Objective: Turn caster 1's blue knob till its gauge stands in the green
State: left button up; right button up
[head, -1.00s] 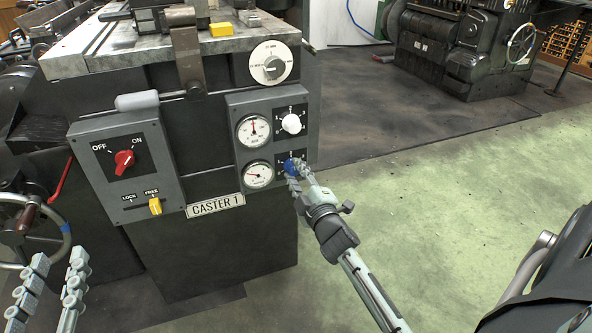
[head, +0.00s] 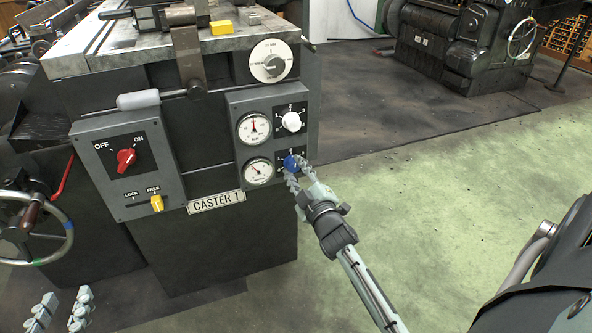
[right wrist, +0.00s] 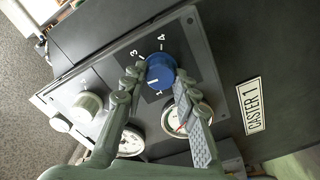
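Caster 1's blue knob (head: 291,164) sits at the lower right of the gauge panel and shows large in the right wrist view (right wrist: 161,71). Its white pointer line faces the camera's lower left there. My left gripper (head: 58,311) is open and empty at the bottom left.
The upper gauge (head: 254,128) and white knob (head: 291,122) are just above. The switch box (head: 127,170) has a red switch (head: 125,158) and yellow lever (head: 157,203). A handwheel (head: 37,262) stands at the left. The green floor (head: 450,210) to the right is open.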

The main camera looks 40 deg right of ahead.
jog(key=o, duration=0.4)
jog(key=v, duration=1.2)
dwell(0.3)
